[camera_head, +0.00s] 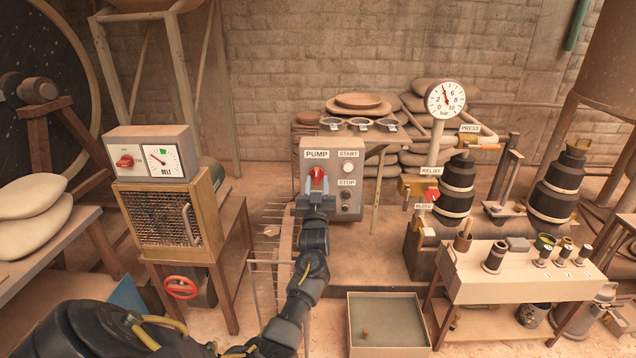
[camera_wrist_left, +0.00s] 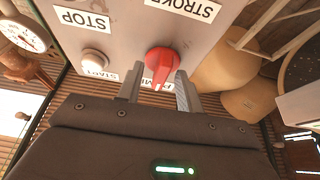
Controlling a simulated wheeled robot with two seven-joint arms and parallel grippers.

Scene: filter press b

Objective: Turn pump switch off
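The grey pump box (camera_head: 345,210) stands near the middle of the head view. Its red pump switch (camera_head: 317,174) sits under the PUMP label. In the left wrist view the red knob (camera_wrist_left: 161,62) has its grip pointing down the picture toward my gripper. My left gripper (camera_head: 317,188) is at the switch, and its fingers (camera_wrist_left: 157,92) stand apart on either side of the knob's grip. The PUMP label is partly hidden by the fingers in the wrist view. My right gripper is not in view.
The START button (camera_head: 347,168) and STOP button (camera_head: 346,195) are just right of the switch. A BELT box (camera_head: 151,160) with another red knob stands left. Relief and bleed handles are right of the box. An open tray (camera_head: 350,330) lies in front.

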